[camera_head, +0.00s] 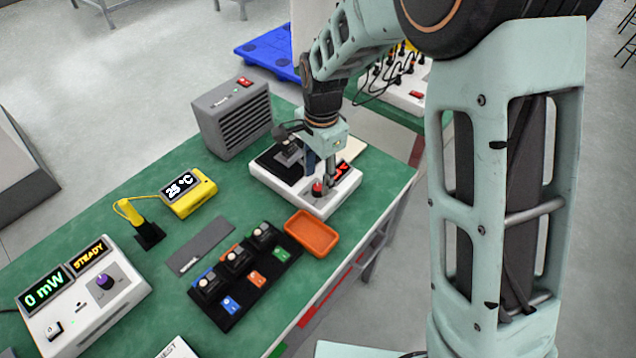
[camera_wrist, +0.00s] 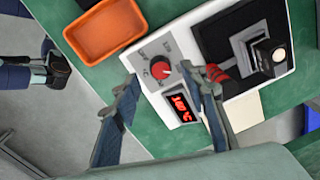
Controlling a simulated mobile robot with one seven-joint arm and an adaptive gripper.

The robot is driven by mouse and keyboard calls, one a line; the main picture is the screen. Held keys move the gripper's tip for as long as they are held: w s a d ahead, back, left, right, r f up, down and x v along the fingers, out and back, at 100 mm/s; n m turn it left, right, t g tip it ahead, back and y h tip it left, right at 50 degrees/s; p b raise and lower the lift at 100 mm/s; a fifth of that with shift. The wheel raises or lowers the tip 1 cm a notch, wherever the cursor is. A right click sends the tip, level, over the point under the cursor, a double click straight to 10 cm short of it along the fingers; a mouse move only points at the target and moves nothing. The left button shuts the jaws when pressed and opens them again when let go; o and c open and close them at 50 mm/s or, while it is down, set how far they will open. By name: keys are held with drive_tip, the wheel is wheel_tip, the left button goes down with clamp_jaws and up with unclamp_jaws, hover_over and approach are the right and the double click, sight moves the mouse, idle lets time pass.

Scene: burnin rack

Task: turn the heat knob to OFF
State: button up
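The heat knob (camera_wrist: 161,69) is a round red knob on a white heater unit (camera_head: 335,203), which stands on the green bench. Beside the knob a red-lit display (camera_wrist: 180,106) shows a number in °C; its digits are hard to read for certain. My gripper (camera_wrist: 160,78) points down over the unit, its two fingers apart with the knob showing between their tips. It looks empty, and I cannot tell whether either finger touches the knob. In the head view the knob (camera_head: 318,187) shows just below my gripper (camera_head: 322,175). The knob's setting is not legible.
A black plate (camera_wrist: 210,45) with a clamped module sits on the unit beside the knob. An orange tray (camera_head: 312,233) lies in front. A black module rack (camera_head: 243,290), yellow thermometer (camera_head: 189,192), grey vented box (camera_head: 232,118) and power meter (camera_head: 83,297) stand around the bench.

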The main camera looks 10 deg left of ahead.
sight(318, 187)
drive_tip(key=shift+f, duration=1.75)
clamp_jaws()
